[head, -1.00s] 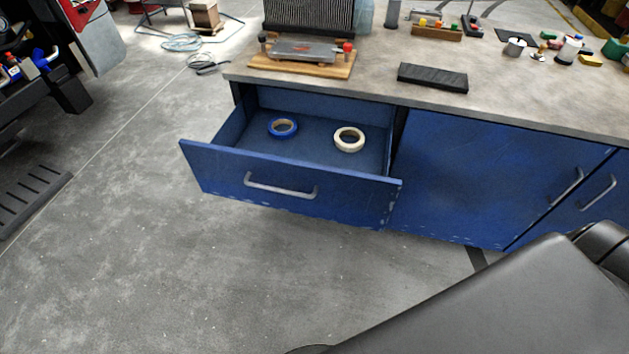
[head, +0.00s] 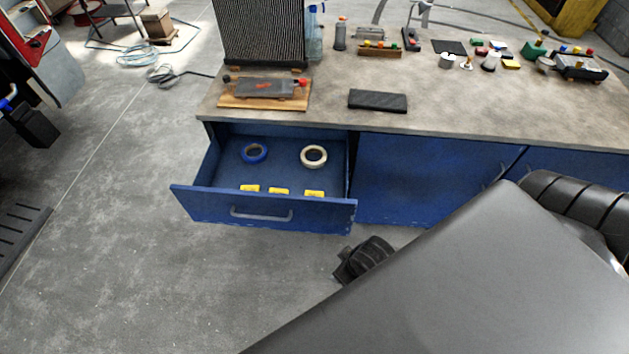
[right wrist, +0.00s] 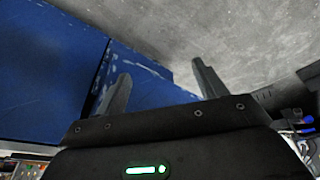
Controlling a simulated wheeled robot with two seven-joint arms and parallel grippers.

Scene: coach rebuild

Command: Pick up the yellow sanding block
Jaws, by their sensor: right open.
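A small yellow block (head: 511,64) lies on the bench top at the right, among other small items; it looks like a sanding block. Three small yellow pieces (head: 279,191) also show inside the front of the open drawer; I cannot tell what they are. My right gripper (right wrist: 162,80) is open and empty in the right wrist view, with blue cabinet fronts and grey floor beyond its fingers. In the head view, a dark end part of my right arm (head: 364,260) shows low, in front of the cabinet and well away from the bench block. My left gripper is not in view.
The blue drawer (head: 200,205) stands open, holding a blue tape roll (head: 255,153) and a white tape roll (head: 313,156). On the bench (head: 450,110) lie a black block (head: 377,100) and a wooden board (head: 235,101). The front right of the bench top is clear.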

